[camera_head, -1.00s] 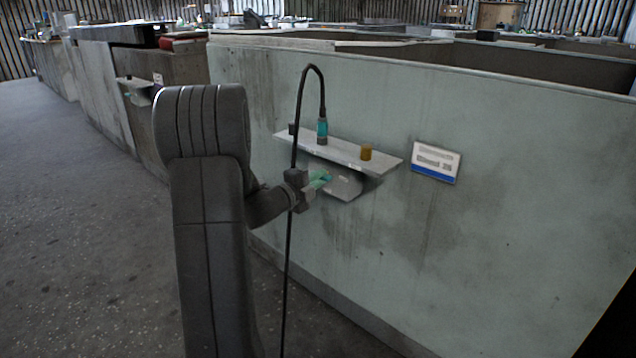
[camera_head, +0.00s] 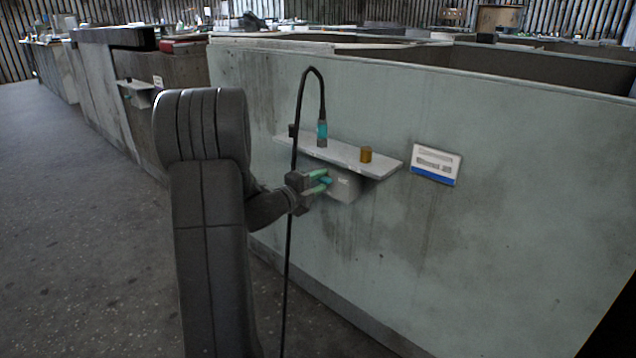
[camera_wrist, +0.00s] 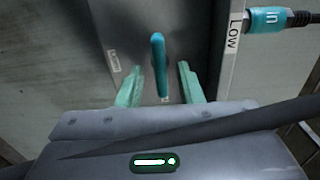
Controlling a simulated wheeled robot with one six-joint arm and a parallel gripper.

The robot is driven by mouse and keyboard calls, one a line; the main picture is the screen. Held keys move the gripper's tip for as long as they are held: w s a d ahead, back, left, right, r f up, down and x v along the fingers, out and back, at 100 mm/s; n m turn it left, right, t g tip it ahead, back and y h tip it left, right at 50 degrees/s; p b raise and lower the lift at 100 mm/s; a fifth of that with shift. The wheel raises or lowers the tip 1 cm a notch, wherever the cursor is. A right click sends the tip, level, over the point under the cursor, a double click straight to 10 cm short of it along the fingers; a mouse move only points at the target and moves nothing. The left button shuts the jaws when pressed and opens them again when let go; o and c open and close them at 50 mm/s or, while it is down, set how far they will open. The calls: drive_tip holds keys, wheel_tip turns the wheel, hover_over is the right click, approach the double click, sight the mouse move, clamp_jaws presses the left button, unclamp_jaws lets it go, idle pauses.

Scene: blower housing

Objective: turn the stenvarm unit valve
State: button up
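The valve handle, a blue lever (camera_wrist: 160,66), sticks out from a grey box (camera_head: 345,187) under the wall shelf. In the head view the handle (camera_head: 326,181) shows small between my fingertips. My gripper (camera_wrist: 162,82) has two pale green fingers, one on each side of the lever, with visible gaps. It is open and holds nothing. In the head view my gripper (camera_head: 319,182) is at the left face of the box, fingers one above the other. A small label (camera_wrist: 114,62) on the box is too small to read.
The shelf (camera_head: 335,150) above the box carries a blue connector (camera_head: 322,134) with a black cable (camera_head: 300,95) looping up and down past my gripper. A brown cylinder (camera_head: 366,155) stands on it. A sign (camera_head: 436,164) hangs on the wall at right.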

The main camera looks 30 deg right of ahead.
drive_tip(key=shift+a, duration=0.1)
drive_tip(key=p+v, duration=0.3)
drive_tip(key=v, duration=1)
drive_tip(key=shift+s+a, duration=0.2)
drive_tip(key=shift+a, duration=0.1)
drive_tip(key=b+x, duration=0.3)
drive_tip(key=x, duration=1.1)
drive_tip(key=shift+a, duration=0.15)
